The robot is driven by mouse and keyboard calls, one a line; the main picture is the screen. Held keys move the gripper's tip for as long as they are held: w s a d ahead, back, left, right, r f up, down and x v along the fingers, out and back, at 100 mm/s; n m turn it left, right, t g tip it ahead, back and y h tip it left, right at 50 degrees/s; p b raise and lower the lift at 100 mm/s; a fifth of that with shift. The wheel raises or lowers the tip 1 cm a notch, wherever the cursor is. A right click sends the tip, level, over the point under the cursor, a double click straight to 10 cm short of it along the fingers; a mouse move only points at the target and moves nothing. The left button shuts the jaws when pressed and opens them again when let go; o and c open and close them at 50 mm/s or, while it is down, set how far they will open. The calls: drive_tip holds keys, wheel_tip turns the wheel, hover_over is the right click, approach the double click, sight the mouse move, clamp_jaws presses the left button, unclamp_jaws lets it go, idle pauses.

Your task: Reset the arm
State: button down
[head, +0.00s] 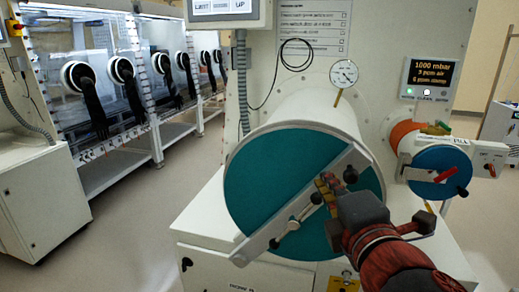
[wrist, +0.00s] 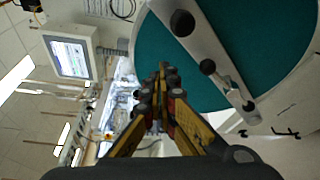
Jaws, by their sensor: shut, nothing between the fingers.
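My gripper (head: 325,190) is in front of the large round teal door (head: 262,170) of the white antechamber cylinder. In the wrist view its yellow and black fingers (wrist: 162,75) are together with nothing between them. A grey metal bar (head: 330,180) runs diagonally across the teal door, with black knobs and a lever handle (head: 300,212). In the wrist view the bar (wrist: 205,45) and the lever handle (wrist: 235,92) lie right of the fingers. I cannot tell whether the fingertips touch the bar. My red and dark arm reaches in from the lower right.
A smaller antechamber with a blue door (head: 436,165) and red handle is at right. A pressure gauge (head: 343,73) stands above the big cylinder. Gloveboxes with black gloves (head: 90,95) line the left. Open floor (head: 130,230) lies at lower left.

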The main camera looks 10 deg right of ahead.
drive_tip(key=s+d+f+m+g+h+p, duration=0.1)
drive_tip(key=s+d+f+m+g, duration=0.15)
drive_tip(key=f+m, duration=0.45)
drive_tip(key=s+d+f+m+g+h+p, duration=0.1)
drive_tip(key=s+d+f+m+g, duration=0.2)
drive_tip(key=f+m, duration=0.35)
drive_tip(key=s+a+f+m+g+y+p, duration=0.3)
drive_tip(key=s+a+f+m+g+p, duration=0.2)
drive_tip(key=s+f+m+g, duration=0.1)
drive_tip(key=shift+s+a+f, duration=0.3)
drive_tip(key=shift+s+a, duration=0.1)
drive_tip(key=shift+s, duration=0.5)
